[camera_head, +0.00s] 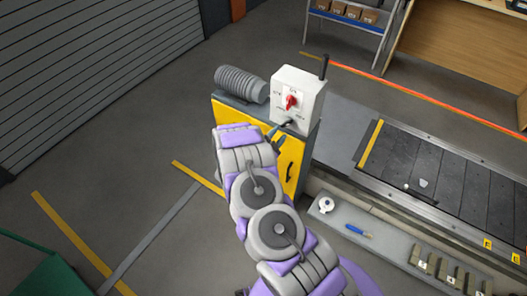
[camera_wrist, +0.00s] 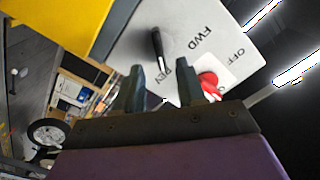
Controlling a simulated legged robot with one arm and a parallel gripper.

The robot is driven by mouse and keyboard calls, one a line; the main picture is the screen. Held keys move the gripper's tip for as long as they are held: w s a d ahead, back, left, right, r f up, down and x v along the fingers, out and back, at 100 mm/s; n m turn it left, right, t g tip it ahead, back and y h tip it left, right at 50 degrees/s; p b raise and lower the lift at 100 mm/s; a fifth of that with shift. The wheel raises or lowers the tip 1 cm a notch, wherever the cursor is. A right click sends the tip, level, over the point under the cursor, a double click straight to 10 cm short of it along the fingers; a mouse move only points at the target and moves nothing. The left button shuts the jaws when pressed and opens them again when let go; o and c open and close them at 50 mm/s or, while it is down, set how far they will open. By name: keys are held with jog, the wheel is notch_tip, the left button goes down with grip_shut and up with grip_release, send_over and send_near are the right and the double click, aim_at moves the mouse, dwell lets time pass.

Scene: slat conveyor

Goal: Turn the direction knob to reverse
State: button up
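My gripper (camera_head: 276,131) is just below and left of the box in the head view. In the wrist view my gripper (camera_wrist: 163,88) is open, its fingers apart with nothing between them.
A black peg (camera_wrist: 157,47) stands out near the face in the wrist view. A grey ribbed motor (camera_head: 240,83) is left of the box, above a yellow cabinet (camera_head: 290,160). The slat conveyor (camera_head: 430,170) runs right. Open floor lies left.

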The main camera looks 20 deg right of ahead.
jog(key=v, duration=1.2)
jog(key=shift+p, duration=0.35)
jog(key=shift+f, duration=0.1)
